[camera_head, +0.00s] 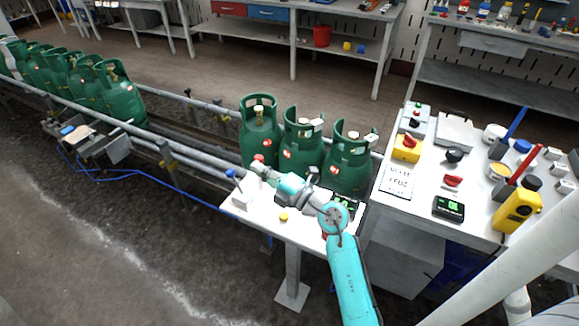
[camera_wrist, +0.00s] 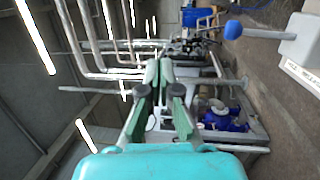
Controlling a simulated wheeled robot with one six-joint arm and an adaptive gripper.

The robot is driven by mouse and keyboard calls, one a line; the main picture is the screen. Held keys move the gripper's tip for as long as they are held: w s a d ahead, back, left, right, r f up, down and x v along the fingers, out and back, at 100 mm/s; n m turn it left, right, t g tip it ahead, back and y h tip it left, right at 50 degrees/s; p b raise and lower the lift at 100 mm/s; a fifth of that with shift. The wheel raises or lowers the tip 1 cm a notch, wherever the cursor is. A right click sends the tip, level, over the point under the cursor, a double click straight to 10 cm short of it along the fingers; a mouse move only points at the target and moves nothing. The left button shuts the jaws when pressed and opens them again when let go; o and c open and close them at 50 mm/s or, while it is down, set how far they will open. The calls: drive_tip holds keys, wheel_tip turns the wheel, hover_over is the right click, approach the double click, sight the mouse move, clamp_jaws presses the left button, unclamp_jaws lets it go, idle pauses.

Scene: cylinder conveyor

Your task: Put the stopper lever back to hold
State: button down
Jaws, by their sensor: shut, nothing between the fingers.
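The stopper lever shows as a thin rod with a blue knob (camera_head: 231,173) on a small white box (camera_head: 243,199) at the left end of the white side table. The rod leans up and to the left from the box. In the wrist view the blue knob (camera_wrist: 232,30) is at the upper right, its rod running right to the white box (camera_wrist: 302,38), which has a partly readable label below it. My gripper (camera_head: 257,167) is just right of the knob in the head view, apart from it. In the wrist view my gripper (camera_wrist: 160,66) is shut and empty.
Three green gas cylinders (camera_head: 302,142) stand on the conveyor behind my arm; several more stand upstream at left. Conveyor rails (camera_head: 170,150) run beside the lever. A yellow button (camera_head: 283,217) and a small display lie on the side table. A cluttered white bench (camera_head: 415,215) is at right.

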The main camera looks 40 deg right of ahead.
drive_tip(key=s+d+r, duration=0.1)
drive_tip(key=s+r, duration=0.5)
drive_tip(key=s, duration=0.3)
drive_tip(key=shift+s+r, duration=0.25)
drive_tip(key=shift+r, duration=0.05)
drive_tip(key=shift+d, duration=0.1)
drive_tip(key=s+a+f+m+t, duration=0.35)
drive_tip(key=s+a+m, duration=0.45)
drive_tip(key=s+a, duration=0.55)
drive_tip(key=s+a+f+m+g+h, duration=0.1)
drive_tip(key=s+f+m+g, duration=0.3)
drive_tip(key=s, duration=0.5)
drive_tip(key=s+a+f+m+g+h, duration=0.2)
drive_tip(key=s+a+f+m+g, duration=0.1)
drive_tip(key=s+f+m, duration=0.4)
drive_tip(key=s+f+g, duration=0.1)
drive_tip(key=s, duration=0.1)
drive_tip(key=shift+s+f+m, duration=0.3)
drive_tip(key=shift+s+f, duration=0.05)
drive_tip(key=shift+d, duration=0.1)
